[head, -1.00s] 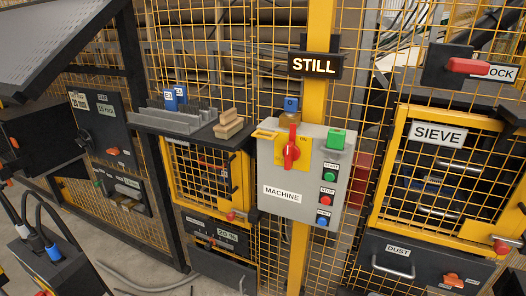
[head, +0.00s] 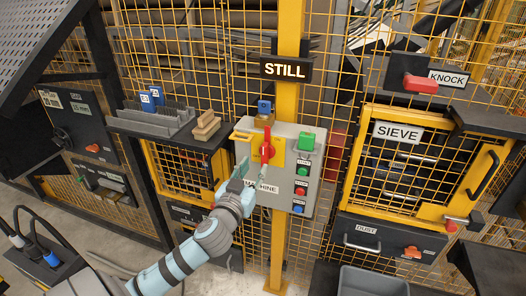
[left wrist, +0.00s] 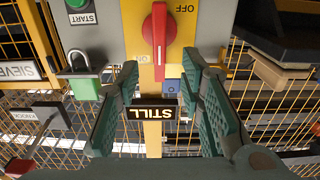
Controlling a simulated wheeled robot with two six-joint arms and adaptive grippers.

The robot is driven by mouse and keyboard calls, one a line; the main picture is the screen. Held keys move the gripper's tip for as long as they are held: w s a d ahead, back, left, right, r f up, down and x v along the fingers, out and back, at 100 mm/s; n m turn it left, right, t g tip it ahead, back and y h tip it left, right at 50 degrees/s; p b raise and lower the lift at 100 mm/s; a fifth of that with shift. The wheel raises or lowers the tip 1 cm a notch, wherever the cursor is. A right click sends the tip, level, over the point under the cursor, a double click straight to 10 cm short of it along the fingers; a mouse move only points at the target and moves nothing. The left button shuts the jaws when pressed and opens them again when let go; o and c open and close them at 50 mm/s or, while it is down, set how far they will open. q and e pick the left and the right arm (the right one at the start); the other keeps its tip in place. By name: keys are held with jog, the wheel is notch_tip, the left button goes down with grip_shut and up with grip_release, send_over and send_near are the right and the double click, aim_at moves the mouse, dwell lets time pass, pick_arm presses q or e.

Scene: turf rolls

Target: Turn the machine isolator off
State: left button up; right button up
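The machine isolator is a red rotary handle (head: 267,146) on a yellow plate, on the front of a grey box (head: 303,190) labelled MACHINE. The handle stands upright. In the left wrist view, which is upside down, the handle (left wrist: 158,38) shows beyond the fingers; its white mark lies at the end near the ON label, and OFF (left wrist: 184,9) is at the other end. My left gripper (head: 246,172) is in front of the box, below and left of the handle. Its fingers (left wrist: 163,68) are apart with nothing between them. My right gripper is out of view.
Several buttons (head: 300,191) run down the box's right side, under a green padlock (head: 306,140). A shelf (head: 150,128) with wooden blocks is left, and the SIEVE door (head: 398,131) right.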

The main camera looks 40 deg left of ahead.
aim_at(263, 153)
pick_arm(q)
jog(key=x, duration=0.8)
jog(key=shift+w+p, duration=0.15)
jog(key=shift+p, duration=0.25)
grip_shut()
